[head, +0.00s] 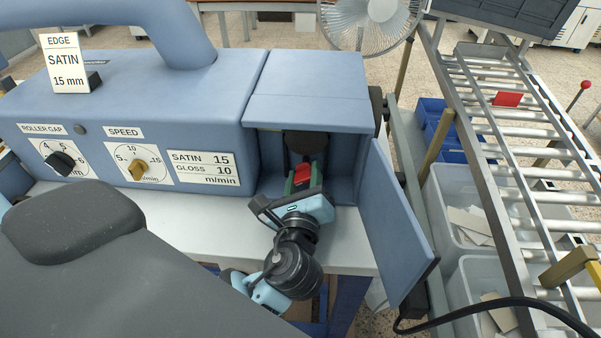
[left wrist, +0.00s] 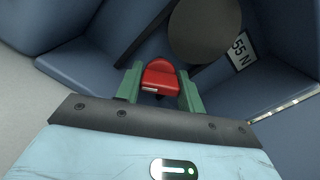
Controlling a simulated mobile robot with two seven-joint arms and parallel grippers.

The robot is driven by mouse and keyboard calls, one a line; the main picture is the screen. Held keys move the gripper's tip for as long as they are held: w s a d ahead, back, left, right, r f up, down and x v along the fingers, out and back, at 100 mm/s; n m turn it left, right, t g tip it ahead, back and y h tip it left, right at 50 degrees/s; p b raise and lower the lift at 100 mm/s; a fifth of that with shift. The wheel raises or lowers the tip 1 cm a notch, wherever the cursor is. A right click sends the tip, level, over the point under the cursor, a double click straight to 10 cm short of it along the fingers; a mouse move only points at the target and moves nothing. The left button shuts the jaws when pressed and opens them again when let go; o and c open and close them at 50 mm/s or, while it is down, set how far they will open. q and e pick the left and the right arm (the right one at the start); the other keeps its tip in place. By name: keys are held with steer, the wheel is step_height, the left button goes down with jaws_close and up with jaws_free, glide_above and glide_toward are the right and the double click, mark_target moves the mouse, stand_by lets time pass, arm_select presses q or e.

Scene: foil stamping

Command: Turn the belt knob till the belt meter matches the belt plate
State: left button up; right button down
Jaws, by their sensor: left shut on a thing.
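The red belt knob (head: 302,174) sits inside the open bay at the right end of the blue machine. It also shows in the left wrist view (left wrist: 160,77). My left gripper (head: 300,184) reaches into the bay, and its green fingers (left wrist: 158,88) are shut on the knob's two sides. A white plate (left wrist: 241,48), partly cut off by a dark round disc (left wrist: 205,30), reads "55 N"; I take it as the belt plate. The disc also shows above the knob in the head view (head: 306,143). No belt meter reading is legible. My right gripper is not in view.
The bay's blue door (head: 398,225) stands open to the right of my left gripper. The machine front carries a roller gap knob (head: 61,163), a yellow speed knob (head: 138,170) and a satin/gloss plate (head: 203,168). A roller conveyor (head: 520,130) and bins (head: 455,205) stand at right.

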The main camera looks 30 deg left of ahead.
mark_target(304, 183)
arm_select(q)
steer(key=shift+r, duration=0.2)
steer(key=shift+f, duration=0.1)
steer(key=o, duration=1)
steer(key=shift+f, duration=0.1)
steer(key=shift+s, duration=0.15)
steer(key=v, duration=0.6)
steer(key=shift+f, duration=0.1)
steer(key=shift+s+d+b, duration=0.3)
steer(key=shift+s+d, duration=0.05)
steer(key=shift+s, duration=0.3)
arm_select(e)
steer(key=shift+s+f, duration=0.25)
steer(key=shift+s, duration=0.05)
